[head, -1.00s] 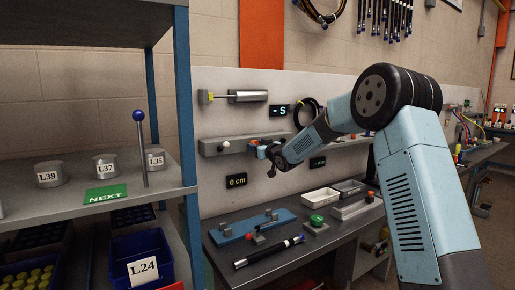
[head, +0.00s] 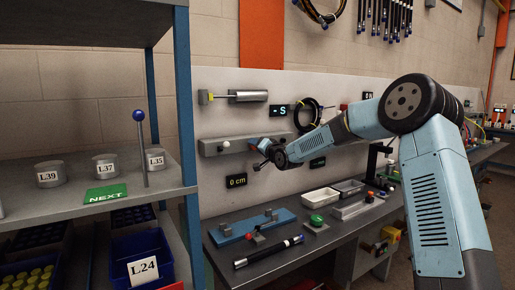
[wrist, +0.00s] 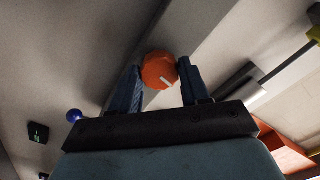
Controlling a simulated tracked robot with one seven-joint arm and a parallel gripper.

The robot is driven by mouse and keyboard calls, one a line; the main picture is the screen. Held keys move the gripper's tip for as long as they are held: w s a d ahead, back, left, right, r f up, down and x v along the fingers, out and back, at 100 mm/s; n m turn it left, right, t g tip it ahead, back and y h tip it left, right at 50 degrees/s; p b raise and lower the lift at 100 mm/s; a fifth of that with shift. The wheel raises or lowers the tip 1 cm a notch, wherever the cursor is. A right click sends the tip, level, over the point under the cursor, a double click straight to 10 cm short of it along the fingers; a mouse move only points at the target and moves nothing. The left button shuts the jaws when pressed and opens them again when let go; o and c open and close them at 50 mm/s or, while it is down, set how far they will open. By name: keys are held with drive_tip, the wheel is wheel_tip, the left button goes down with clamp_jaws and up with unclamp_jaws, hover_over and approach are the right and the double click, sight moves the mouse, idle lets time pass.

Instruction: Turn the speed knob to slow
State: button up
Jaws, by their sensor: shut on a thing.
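The speed knob (wrist: 157,68) is a round orange-red knob with a short white mark, seen close up in the wrist view. Its mark lies toward the lower right of that picture. My gripper (wrist: 160,80) has one blue finger on each side of the knob and is shut on it. In the head view my gripper (head: 265,149) is at the grey rail (head: 224,147) on the wall panel and mostly hides the knob. A small dark display (head: 280,111) above it shows what looks like "- S".
A shelf (head: 95,210) with labelled weights and a blue-balled lever (head: 139,116) stands at the left. A "0 cm" display (head: 236,181) is on the panel.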

drive_tip(key=m, duration=0.9)
drive_tip(key=shift+w+d+f, duration=0.15)
drive_tip(key=shift+d+f, duration=0.05)
drive_tip(key=shift+d, duration=0.15)
drive_tip(key=shift+f+m, duration=0.1)
drive_tip(key=shift+m, duration=0.3)
drive_tip(key=o, duration=1.1)
drive_tip(key=shift+a, duration=0.15)
drive_tip(key=shift+c, duration=0.2)
drive_tip(key=v, duration=1.3)
drive_tip(key=shift+s+d, duration=0.25)
drive_tip(key=shift+s, duration=0.05)
